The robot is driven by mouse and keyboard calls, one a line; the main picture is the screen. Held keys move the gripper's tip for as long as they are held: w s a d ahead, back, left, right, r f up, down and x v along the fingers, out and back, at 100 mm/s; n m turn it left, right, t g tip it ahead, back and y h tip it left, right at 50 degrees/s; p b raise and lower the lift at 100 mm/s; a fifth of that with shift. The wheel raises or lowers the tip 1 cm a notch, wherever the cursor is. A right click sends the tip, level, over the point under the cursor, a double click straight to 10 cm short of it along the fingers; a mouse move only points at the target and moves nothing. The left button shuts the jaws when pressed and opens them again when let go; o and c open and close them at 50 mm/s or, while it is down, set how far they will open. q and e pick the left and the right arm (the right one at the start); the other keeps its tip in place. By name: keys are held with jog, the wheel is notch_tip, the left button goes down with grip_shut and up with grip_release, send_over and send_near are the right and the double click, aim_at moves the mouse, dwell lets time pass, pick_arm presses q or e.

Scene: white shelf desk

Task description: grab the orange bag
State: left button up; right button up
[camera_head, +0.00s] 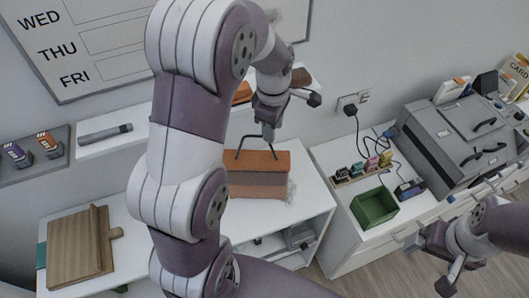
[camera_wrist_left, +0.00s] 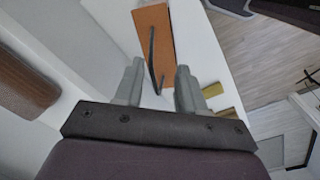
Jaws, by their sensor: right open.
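The orange bag (camera_head: 257,165) stands on the white shelf desk in the middle of the head view, with a thin dark handle rising from its top. In the left wrist view the bag (camera_wrist_left: 158,62) is ahead of the fingers, and its black handle reaches toward the gap between them. My left gripper (camera_head: 270,128) is right above the bag at the handle; its fingers (camera_wrist_left: 158,88) are apart in the wrist view. My right gripper (camera_head: 424,266) is open and empty at the lower right, away from the bag. My left arm covers the area left of the bag.
A brown book-like object (camera_head: 80,248) lies on the left part of the desk. A green box (camera_head: 374,207) and a grey case (camera_head: 458,135) are on the right-hand cabinet. A white ledge (camera_head: 132,138) runs behind the bag along the wall.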

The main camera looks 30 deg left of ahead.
pick_arm(q)
jog(key=w+r+n, duration=0.1)
jog(key=r+n, duration=0.1)
jog(key=p, duration=0.2)
send_over(271, 146)
notch_tip(271, 146, down, 7)
jog(key=f+p, duration=0.3)
jog(key=f, duration=0.2)
jog(key=shift+w+f, duration=0.1)
jog(key=shift+w, duration=0.1)
jog(key=shift+a+f, duration=0.15)
jog(key=shift+f, duration=0.25)
pick_arm(e)
notch_tip(271, 146, up, 6)
jog(key=shift+s+r, duration=0.2)
jog(key=shift+r, duration=0.05)
pick_arm(q)
grip_shut()
